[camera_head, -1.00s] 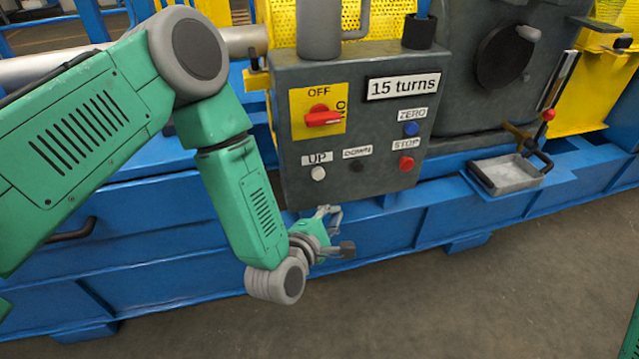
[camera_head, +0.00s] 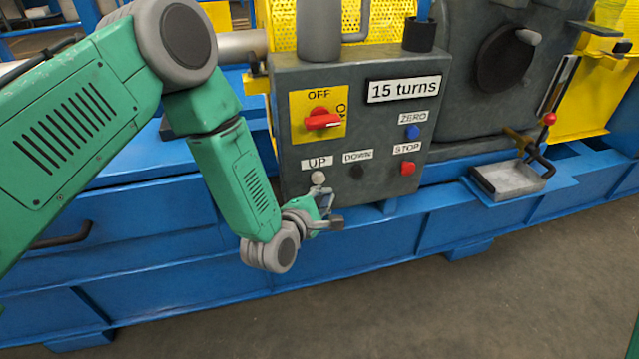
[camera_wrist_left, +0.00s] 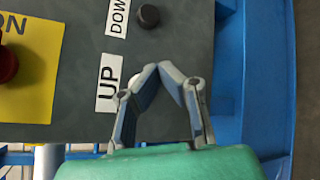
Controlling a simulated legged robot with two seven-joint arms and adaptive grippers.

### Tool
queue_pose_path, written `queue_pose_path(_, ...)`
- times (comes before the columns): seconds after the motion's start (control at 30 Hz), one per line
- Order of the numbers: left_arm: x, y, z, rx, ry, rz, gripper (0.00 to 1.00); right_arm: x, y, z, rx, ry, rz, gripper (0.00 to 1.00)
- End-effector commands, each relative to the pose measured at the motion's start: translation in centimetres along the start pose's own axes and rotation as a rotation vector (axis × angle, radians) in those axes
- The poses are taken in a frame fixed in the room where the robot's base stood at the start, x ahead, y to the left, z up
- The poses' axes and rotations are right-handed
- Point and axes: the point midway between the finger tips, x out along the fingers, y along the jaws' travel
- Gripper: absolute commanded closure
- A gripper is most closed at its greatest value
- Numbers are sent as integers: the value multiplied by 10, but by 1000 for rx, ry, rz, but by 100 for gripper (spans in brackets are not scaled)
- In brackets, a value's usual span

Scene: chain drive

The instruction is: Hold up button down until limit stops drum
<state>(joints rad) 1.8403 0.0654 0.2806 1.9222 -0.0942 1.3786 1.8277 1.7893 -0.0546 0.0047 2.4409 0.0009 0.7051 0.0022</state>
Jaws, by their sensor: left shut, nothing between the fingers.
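The white UP button (camera_head: 318,178) sits under its UP label on the grey control box (camera_head: 290,150). In the left wrist view the white UP button (camera_wrist_left: 135,82) is partly hidden behind my fingers. My left gripper (camera_head: 326,197) is shut and empty, just below the UP button in the head view; its fingertips show in the left wrist view (camera_wrist_left: 158,68), meeting close beside the button. I cannot tell whether they touch it. The display (camera_head: 404,88) reads "15 turns". The drum cannot be told apart clearly. My right gripper is not in view.
The black DOWN button (camera_head: 357,171), red STOP button (camera_head: 407,168) and blue ZERO button (camera_head: 412,132) are on the same box. A red rotary switch (camera_head: 322,120) sits on a yellow plate. Floor in front is clear.

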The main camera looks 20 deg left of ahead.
Motion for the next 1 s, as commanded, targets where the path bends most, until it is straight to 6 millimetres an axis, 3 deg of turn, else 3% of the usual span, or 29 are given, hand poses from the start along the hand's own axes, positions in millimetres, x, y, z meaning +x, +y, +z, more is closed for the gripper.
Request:
queue_pose_path(0.3, 14, 11, -11, 0, 1, 0, 100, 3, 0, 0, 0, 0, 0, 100)
queue_pose_path(1.0, 14, 11, -11, 1, 1, 0, 100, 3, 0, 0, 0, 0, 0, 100)
